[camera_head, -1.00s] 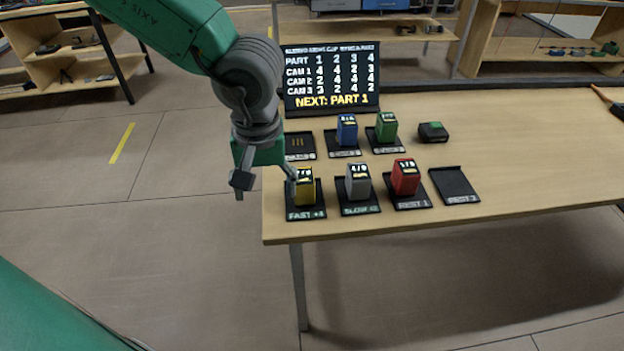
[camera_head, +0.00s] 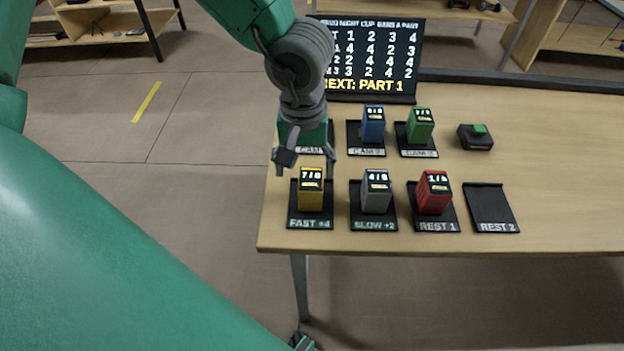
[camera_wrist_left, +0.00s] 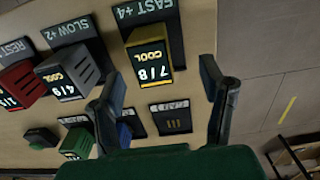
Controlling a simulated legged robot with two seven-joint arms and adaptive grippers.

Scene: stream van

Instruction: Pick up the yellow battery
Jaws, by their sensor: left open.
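The yellow battery (camera_head: 311,196) stands upright on the FAST +4 pad (camera_head: 310,223) near the table's front left corner. Its top label reads 7/8. My left gripper (camera_head: 307,160) is open and empty, pointing down just above and behind the battery in the head view. In the left wrist view the open fingers (camera_wrist_left: 163,85) appear with the yellow battery (camera_wrist_left: 150,60) beyond them, between their lines and closer to the left finger. I see no contact.
Grey (camera_head: 376,197) and red (camera_head: 433,198) batteries stand to the right. Blue (camera_head: 372,128) and green (camera_head: 420,130) ones stand behind. The REST 2 pad (camera_head: 491,207) is empty. A screen (camera_head: 375,60) stands at the back. The table's right side is clear.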

